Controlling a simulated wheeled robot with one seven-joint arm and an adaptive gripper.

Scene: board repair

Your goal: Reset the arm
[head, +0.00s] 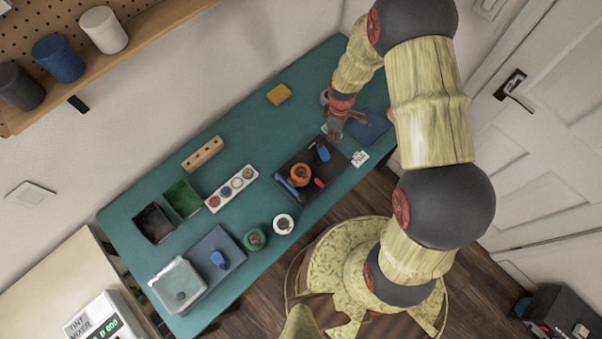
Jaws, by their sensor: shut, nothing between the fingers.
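My arm rises from my base at the lower right and bends over the right end of the teal table (225,150). My gripper (335,136) hangs low over that end, beside the dark tray (318,184). The gripper is shut, with nothing seen in it. A blue flat piece (370,128) lies just right of the gripper. Whether the fingertips touch anything beneath them cannot be told at this size.
The dark tray holds an orange ring (300,174) and several small tools. Left of it are a white strip with round pots (232,188), a green bin (183,199) and a black bin (153,223). A shelf (140,35) hangs upper left; a door (550,110) stands right.

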